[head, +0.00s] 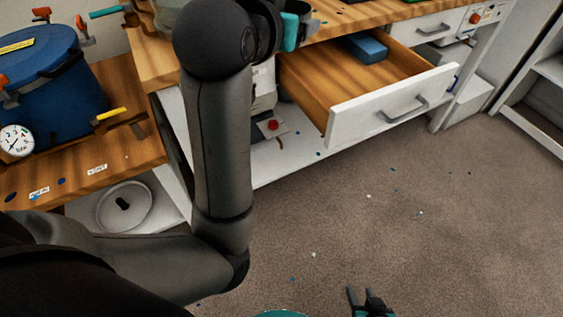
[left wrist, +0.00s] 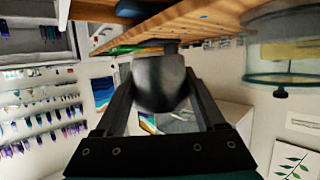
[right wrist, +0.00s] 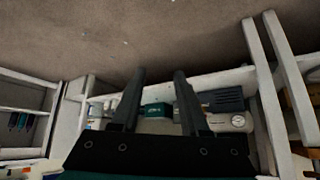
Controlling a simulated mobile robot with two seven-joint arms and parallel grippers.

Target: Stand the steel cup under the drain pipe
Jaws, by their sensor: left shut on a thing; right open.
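My left gripper (left wrist: 160,95) is shut on a dark grey, shiny rounded body, which I take to be the steel cup (left wrist: 160,85). The left wrist picture is upside down, and the cup's rim is hard to make out. A short dark piece shows between the cup and the wooden bench; I cannot tell if they touch. In the head view my left arm hides the cup, and only the teal and dark wrist shows over the bench. My right gripper (head: 367,300) is open and empty, low over the floor. I cannot make out the drain pipe in any view.
A blue pot (head: 60,85) with a gauge stands on the left wooden bench. A clear lidded vessel (left wrist: 285,45) stands near the cup. A drawer (head: 385,105) is pulled out over the floor, with a blue block (head: 366,48) inside. The carpet (head: 400,220) is mostly clear.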

